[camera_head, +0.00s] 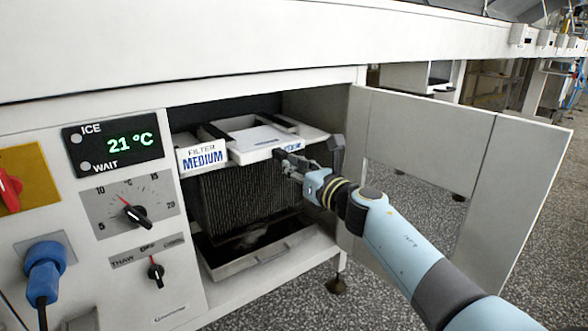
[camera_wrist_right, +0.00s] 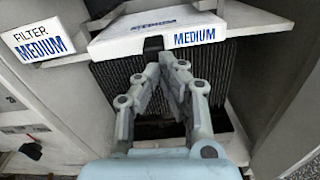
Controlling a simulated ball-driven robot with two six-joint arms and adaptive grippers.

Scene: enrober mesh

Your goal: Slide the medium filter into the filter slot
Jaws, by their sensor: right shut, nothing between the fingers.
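The medium filter (camera_head: 258,137) is a flat white tray with a blue MEDIUM label on its front edge. It lies level in the filter slot (camera_head: 316,133), between side rails above a dark finned block. In the right wrist view the filter (camera_wrist_right: 122,42) spans the top, with a black tab at the middle of its front. My right gripper (camera_head: 284,162) is shut and empty at the filter's front edge. In the wrist view its fingertips (camera_wrist_right: 166,62) meet just below that edge; I cannot tell whether they touch it. My left gripper is not in view.
A FILTER MEDIUM sign (camera_head: 202,156) stands left of the slot. A control panel (camera_head: 125,235) with dials and a 21 °C display is farther left. The open cabinet door (camera_head: 420,140) stands to the right, close to my right arm. A shallow tray (camera_head: 270,256) lies below the finned block.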

